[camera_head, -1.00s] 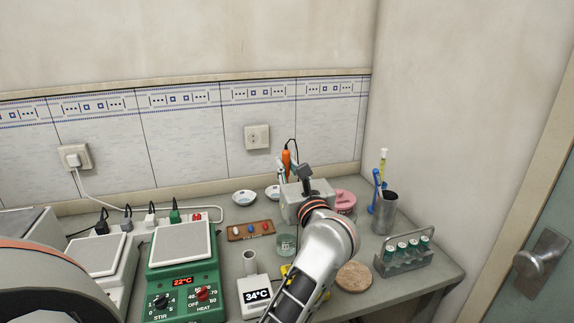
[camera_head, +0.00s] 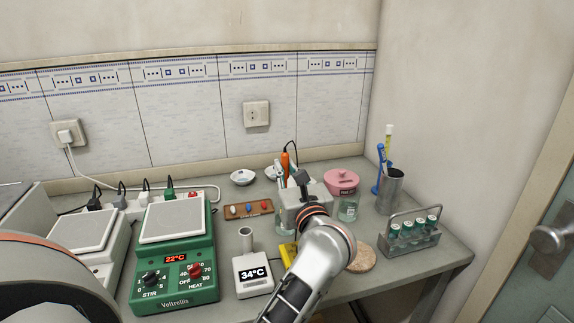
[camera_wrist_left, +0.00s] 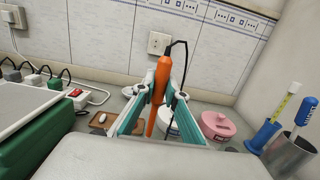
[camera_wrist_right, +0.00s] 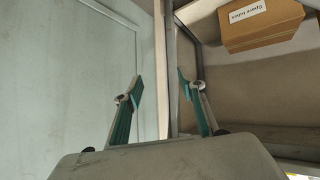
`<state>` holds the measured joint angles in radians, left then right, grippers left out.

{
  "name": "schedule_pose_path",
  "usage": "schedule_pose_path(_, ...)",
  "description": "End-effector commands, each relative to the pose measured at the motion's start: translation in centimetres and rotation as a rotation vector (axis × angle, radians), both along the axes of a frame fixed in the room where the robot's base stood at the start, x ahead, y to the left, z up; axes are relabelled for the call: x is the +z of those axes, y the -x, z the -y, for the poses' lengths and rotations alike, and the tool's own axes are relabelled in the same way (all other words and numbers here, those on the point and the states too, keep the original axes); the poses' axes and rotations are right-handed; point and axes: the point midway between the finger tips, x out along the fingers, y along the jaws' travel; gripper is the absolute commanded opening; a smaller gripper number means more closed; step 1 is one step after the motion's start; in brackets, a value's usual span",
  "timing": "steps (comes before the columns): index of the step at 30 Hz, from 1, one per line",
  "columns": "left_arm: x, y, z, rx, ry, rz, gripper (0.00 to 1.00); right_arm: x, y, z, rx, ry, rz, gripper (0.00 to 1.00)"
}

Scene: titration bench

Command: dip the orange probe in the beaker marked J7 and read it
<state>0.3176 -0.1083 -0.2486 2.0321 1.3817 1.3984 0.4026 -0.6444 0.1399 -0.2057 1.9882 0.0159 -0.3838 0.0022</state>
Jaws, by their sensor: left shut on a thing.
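The orange probe (camera_head: 285,164) is upright between the fingers of my left gripper (camera_head: 287,172), which is shut on it; a dark cable loops from its top. In the left wrist view the probe (camera_wrist_left: 161,82) sits between both fingers, and its lower end is hidden. A clear glass beaker (camera_head: 348,209) stands right of my left gripper; its marking is too small to read, so I cannot tell whether it is J7. A white box (camera_head: 253,273) reads 34°C. A yellow object (camera_head: 288,252) is partly hidden by my arm. My right gripper (camera_wrist_right: 158,85) is open and empty.
A green hotplate (camera_head: 174,269) reads 22°C. A pink lidded pot (camera_head: 342,181), metal cup (camera_head: 390,193), vial rack (camera_head: 413,237) and cork mat (camera_head: 362,259) stand on the right. White dishes (camera_head: 243,177) and a board of small coloured pieces (camera_head: 248,210) lie behind.

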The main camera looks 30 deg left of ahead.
Motion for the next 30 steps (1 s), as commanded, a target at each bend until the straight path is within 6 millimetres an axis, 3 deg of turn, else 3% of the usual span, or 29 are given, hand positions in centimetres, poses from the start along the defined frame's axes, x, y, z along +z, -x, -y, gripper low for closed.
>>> schedule_pose_path(6,-2.3,0.0,0.0,-0.001,0.0,-0.004,0.0,-0.6,-0.5,0.4,-0.001,0.011,0.011,0.4)
schedule_pose_path(15,-4.1,0.0,0.0,-0.001,-0.001,-0.003,0.0,-1.1,-1.1,0.6,0.0,0.024,0.023,0.4)
schedule_pose_path(30,-4.5,0.0,0.0,0.0,-0.001,0.001,0.0,-1.3,-0.9,0.6,0.003,0.027,0.017,0.4)
